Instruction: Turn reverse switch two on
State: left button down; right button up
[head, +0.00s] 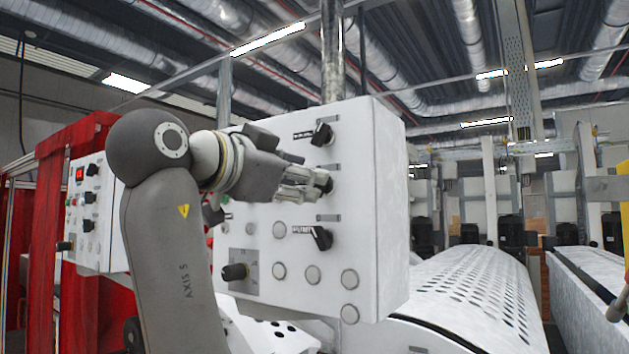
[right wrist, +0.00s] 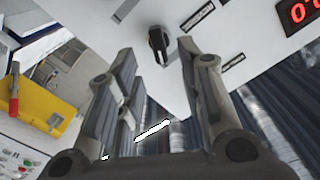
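A white control panel (head: 372,180) carries black rotary switches: an upper one (head: 322,134), a middle one (head: 326,183), a lower one (head: 320,238) and one at the lower left (head: 235,271). Their labels are too small to read, so I cannot tell which is reverse switch two. My right gripper (head: 308,184) is in front of the panel at the middle switch and partly covers it. In the right wrist view, my right gripper (right wrist: 157,52) is open, with a black switch knob (right wrist: 158,42) between its fingertips in the picture. Contact cannot be told. My left gripper is not in view.
Several round buttons (head: 349,279) sit low on the panel. A second panel (head: 85,205) with a red display stands at the left by red curtains (head: 100,302). A perforated white cover (head: 470,290) lies to the right. A yellow object (right wrist: 55,105) shows in the right wrist view.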

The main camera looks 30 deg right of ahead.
jog(key=v, duration=0.7)
